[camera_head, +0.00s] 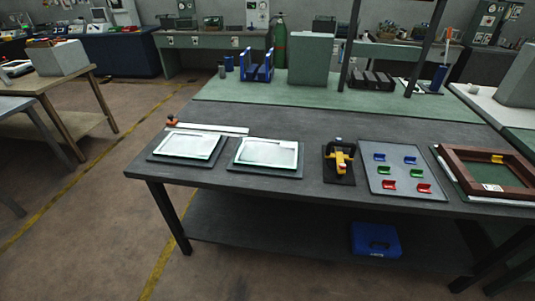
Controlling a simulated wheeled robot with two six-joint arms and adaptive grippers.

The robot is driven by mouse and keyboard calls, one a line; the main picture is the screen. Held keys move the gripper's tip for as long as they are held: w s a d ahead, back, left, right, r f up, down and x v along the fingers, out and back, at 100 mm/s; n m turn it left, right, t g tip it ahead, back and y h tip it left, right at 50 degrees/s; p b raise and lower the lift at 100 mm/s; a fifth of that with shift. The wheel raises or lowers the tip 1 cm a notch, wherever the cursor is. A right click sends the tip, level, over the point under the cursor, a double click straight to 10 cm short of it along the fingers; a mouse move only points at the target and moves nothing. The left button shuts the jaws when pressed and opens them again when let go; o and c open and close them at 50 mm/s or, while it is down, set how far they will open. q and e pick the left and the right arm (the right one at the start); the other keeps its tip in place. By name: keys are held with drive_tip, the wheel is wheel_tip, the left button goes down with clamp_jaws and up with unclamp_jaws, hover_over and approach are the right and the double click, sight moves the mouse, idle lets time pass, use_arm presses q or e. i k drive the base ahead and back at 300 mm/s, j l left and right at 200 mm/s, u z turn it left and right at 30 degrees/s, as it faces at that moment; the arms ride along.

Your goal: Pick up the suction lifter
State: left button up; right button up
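The suction lifter (341,156) is yellow and black. It stands on a small dark mat (338,178) near the front edge of the dark workbench (270,194). It sits between a white-framed panel on its left and a grey tray on its right. Neither of my grippers shows in the head view, and nothing touches the lifter.
Two white-framed panels (187,145) (267,153) lie on dark mats. The grey tray (402,191) holds several coloured clips. A brown frame (487,172) lies at the right. Dark upright posts (348,45) rise behind. A blue case (375,240) sits on the lower shelf.

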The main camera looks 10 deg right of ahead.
sight(333, 159)
drive_tip(key=i+j+z, duration=0.65)
drive_tip(key=i+j, duration=0.2)
drive_tip(key=j, duration=0.1)
